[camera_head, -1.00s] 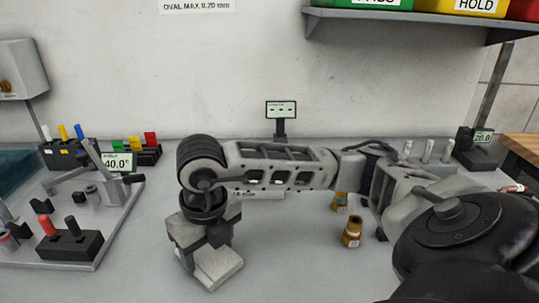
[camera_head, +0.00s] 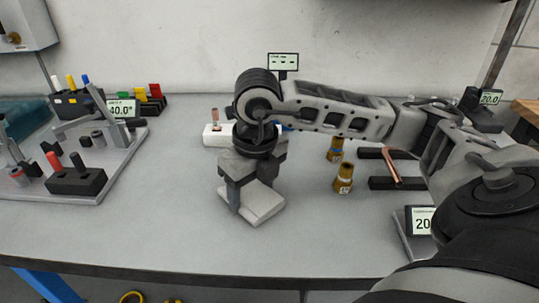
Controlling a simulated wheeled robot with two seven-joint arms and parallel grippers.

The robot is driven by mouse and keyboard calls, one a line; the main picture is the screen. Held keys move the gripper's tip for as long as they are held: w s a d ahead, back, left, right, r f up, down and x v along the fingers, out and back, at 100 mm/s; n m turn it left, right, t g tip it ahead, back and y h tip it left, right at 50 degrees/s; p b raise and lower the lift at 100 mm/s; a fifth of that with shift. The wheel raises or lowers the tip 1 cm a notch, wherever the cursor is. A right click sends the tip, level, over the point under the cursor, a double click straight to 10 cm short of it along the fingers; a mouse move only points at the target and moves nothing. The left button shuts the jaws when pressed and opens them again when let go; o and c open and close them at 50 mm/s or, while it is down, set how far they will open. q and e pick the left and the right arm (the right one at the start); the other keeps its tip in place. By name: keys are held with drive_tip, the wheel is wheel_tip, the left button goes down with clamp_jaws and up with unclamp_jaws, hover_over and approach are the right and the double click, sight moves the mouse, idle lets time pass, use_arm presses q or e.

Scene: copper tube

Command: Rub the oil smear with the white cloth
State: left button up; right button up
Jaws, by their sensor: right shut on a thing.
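My right gripper (camera_head: 247,190) points down and is shut on the white cloth (camera_head: 262,206). The cloth is a folded, pale pad, held low at or just above the grey bench top; I cannot tell whether it touches. I see no oil smear on the bare bench; it may be hidden under the cloth or the gripper. My left gripper is not in view.
A fixture plate (camera_head: 75,195) with a red-handled clamp stands left. A white block (camera_head: 216,139) is behind the gripper. Brass fittings (camera_head: 344,178), a copper tube (camera_head: 391,168) on dark blocks and a scale display (camera_head: 422,222) are right. The front bench is clear.

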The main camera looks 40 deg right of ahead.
drive_tip(key=shift+s+d+f, duration=0.1)
drive_tip(key=shift+s+d, duration=0.2)
drive_tip(key=shift+d, duration=0.05)
drive_tip(key=r, duration=0.1)
drive_tip(key=r+p, duration=0.1)
drive_tip(key=r, duration=0.1)
drive_tip(key=shift+s+d, duration=0.15)
drive_tip(key=shift+s, duration=0.05)
wheel_tip(320, 180, up, 2)
drive_tip(key=shift+r+p, duration=0.2)
drive_tip(key=shift+p, duration=0.75)
wheel_tip(320, 180, up, 2)
drive_tip(key=shift+r+p, duration=0.1)
drive_tip(key=shift+p, duration=0.7)
drive_tip(key=shift+r, duration=0.4)
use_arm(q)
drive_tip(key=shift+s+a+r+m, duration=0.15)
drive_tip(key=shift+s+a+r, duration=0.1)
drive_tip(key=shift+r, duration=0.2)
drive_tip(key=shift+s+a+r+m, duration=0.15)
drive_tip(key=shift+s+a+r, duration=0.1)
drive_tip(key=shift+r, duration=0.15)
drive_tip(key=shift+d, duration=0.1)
